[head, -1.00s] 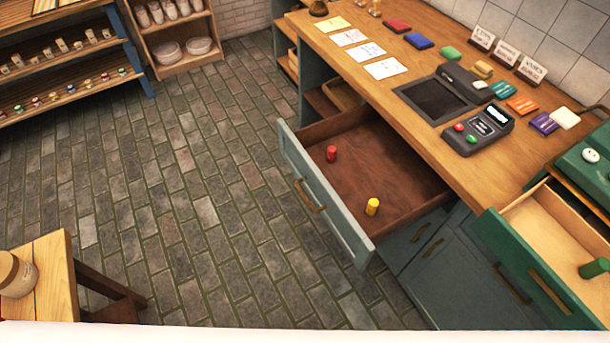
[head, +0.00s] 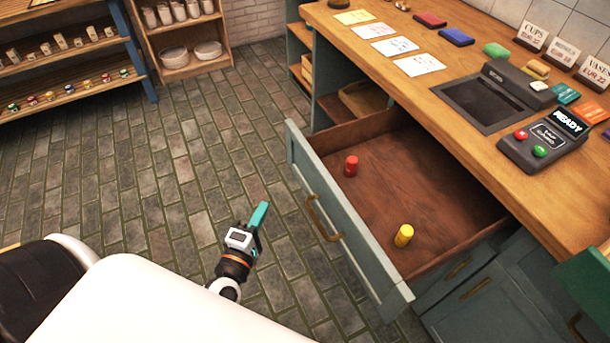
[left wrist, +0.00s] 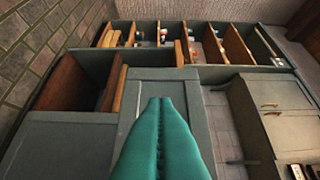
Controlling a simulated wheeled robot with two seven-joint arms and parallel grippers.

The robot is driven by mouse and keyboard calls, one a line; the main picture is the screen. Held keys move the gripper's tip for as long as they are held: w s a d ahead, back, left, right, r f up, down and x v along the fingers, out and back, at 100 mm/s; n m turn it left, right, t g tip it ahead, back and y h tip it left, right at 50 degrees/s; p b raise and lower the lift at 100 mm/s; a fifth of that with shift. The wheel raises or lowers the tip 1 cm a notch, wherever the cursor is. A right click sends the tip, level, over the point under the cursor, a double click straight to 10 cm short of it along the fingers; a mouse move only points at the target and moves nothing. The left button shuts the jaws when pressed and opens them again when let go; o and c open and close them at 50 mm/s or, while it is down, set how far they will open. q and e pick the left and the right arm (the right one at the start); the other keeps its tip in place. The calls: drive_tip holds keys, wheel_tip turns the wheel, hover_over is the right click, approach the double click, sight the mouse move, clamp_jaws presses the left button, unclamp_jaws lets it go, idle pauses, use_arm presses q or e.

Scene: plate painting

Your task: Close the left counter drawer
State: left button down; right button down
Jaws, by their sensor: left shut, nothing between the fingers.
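The left counter drawer (head: 352,232) is pulled out from the counter, with a grey-blue front, a brass handle (head: 321,218) and a brown wooden inside. A red cylinder (head: 351,166) and a yellow cylinder (head: 403,236) stand upright in it. My left gripper (head: 262,208) has teal fingers and is over the floor, to the left of the drawer front and apart from the handle in the head view. Its fingers are shut and empty; they also show in the left wrist view (left wrist: 160,103), before grey-green panels. My right gripper is not in view.
The wooden counter (head: 462,58) carries cards, coloured blocks and a card reader (head: 545,140). Shelves (head: 75,90) stand at the back left. The brick floor left of the drawer is clear.

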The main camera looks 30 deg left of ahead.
use_arm(q)
drive_tip(key=p, duration=0.1)
approach(298, 163)
drive_tip(key=w+a, duration=0.3)
drive_tip(key=shift+w+d+f+p, duration=0.1)
drive_tip(key=shift+w+d+p, duration=0.15)
drive_tip(key=shift+w+d, duration=0.25)
drive_tip(key=shift+w+d+p, duration=0.2)
drive_tip(key=shift+w+d, duration=0.15)
drive_tip(key=shift+w, duration=0.3)
drive_tip(key=shift+w+d, duration=0.2)
drive_tip(key=shift+w, duration=0.1)
